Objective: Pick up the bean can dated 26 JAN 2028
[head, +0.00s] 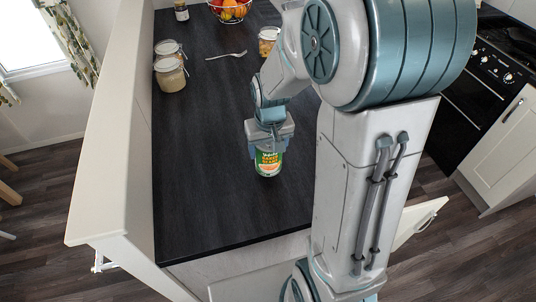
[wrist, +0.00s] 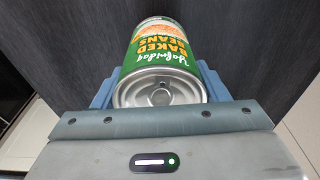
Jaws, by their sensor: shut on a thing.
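A bean can (head: 268,163) with a green, white and orange label is at my gripper (head: 268,140), over the dark worktop (head: 215,190). In the wrist view the can (wrist: 160,50) lies between the blue jaws of my gripper (wrist: 155,90), with "BAKED BEANS" on its label and its ring-pull lid facing the camera. My gripper is shut on the can. I cannot tell whether the can's base touches the worktop. No date can be read on the can in either view.
Two glass jars (head: 170,73) stand at the worktop's left edge. A fork (head: 226,55) lies behind my gripper. Another jar (head: 268,40), a fruit bowl (head: 230,9) and a small bottle (head: 181,11) are further back. The worktop left and front of the can is clear.

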